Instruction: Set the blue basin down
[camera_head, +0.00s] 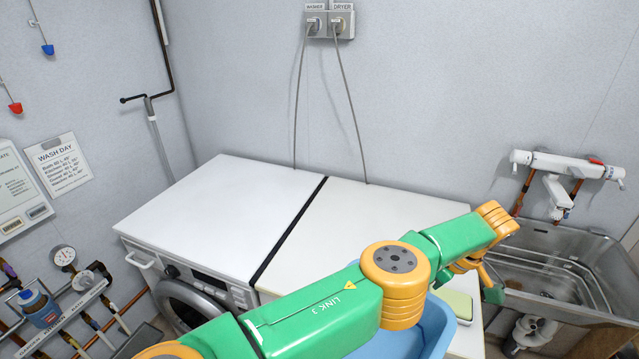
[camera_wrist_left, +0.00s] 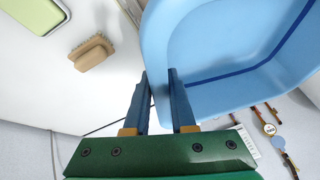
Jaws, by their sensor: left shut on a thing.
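The blue basin (camera_head: 432,330) shows at the bottom of the head view, mostly hidden behind my left arm. In the left wrist view the basin (camera_wrist_left: 225,55) fills the upper right, with its hollow and a dark blue line inside visible. My left gripper (camera_wrist_left: 159,74) is shut on the basin's rim at its near corner, one finger on each side of the wall. In the head view its fingers are hidden. The basin is beside or over the white dryer top (camera_head: 370,215); I cannot tell whether it touches it. My right gripper is in neither view.
A wooden brush (camera_wrist_left: 92,52) and a pale green-topped item (camera_wrist_left: 38,12) lie on the white surface near the basin. The green-topped item also shows in the head view (camera_head: 456,304). A steel sink (camera_head: 550,265) stands at right. The washer top (camera_head: 215,210) is clear.

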